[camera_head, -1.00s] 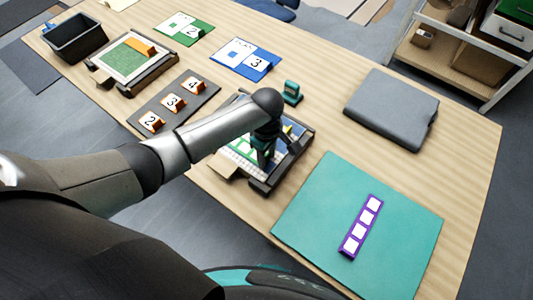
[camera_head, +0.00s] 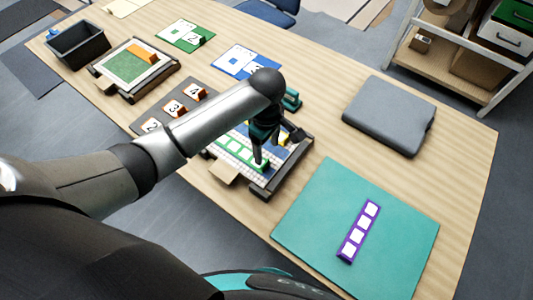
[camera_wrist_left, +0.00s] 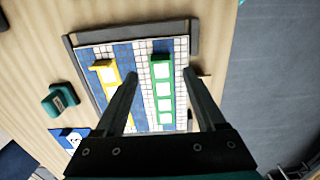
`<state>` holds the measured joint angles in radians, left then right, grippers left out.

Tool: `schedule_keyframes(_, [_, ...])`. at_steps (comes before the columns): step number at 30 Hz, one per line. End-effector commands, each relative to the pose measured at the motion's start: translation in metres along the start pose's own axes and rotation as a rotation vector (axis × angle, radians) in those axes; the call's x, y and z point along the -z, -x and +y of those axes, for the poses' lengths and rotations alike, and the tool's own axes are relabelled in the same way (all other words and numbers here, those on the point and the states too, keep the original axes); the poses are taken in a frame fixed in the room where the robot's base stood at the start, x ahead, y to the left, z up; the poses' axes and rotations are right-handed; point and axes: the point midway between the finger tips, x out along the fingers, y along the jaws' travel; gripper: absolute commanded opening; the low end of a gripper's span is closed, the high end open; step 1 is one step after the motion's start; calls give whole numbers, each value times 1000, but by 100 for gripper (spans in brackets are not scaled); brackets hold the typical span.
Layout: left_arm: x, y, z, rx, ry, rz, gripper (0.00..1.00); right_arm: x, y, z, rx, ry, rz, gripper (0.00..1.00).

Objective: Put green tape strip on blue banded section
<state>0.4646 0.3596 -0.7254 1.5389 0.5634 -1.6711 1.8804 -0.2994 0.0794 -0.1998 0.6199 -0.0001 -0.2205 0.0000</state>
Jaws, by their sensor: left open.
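The green tape strip (camera_head: 238,153) has several white squares along it and lies on the framed mosaic panel (camera_head: 291,163). In the left wrist view the green strip (camera_wrist_left: 164,92) lies flat on white grid tiles, beside blue bands (camera_wrist_left: 143,62). A yellow strip (camera_wrist_left: 105,76) lies on the panel's other side, across a blue band. My left gripper (camera_head: 265,156) is over the panel near one end of the green strip. Its fingers (camera_wrist_left: 160,75) are apart, one on each side of the strip in the wrist view, with nothing clamped. My right gripper is not in view.
A teal mat (camera_head: 310,225) with a purple strip (camera_head: 358,232) lies to the right. A grey closed case (camera_head: 390,112) is behind it. A small teal block (camera_head: 291,98) stands behind the panel. A number holder, another panel (camera_head: 128,62) and a black bin (camera_head: 78,47) are left.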

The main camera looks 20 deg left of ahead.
Motion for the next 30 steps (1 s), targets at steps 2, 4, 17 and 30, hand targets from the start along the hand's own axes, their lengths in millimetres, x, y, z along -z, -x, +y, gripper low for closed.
schedule_keyframes(2, [0,18,1,-3,0,0,72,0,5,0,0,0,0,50])
schedule_keyframes(4, [0,29,1,-3,1,0,72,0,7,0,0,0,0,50])
schedule_keyframes(17, [0,47,0,0,1,0,72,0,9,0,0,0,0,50])
schedule_keyframes(30, [0,46,0,0,1,0,72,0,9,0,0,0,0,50])
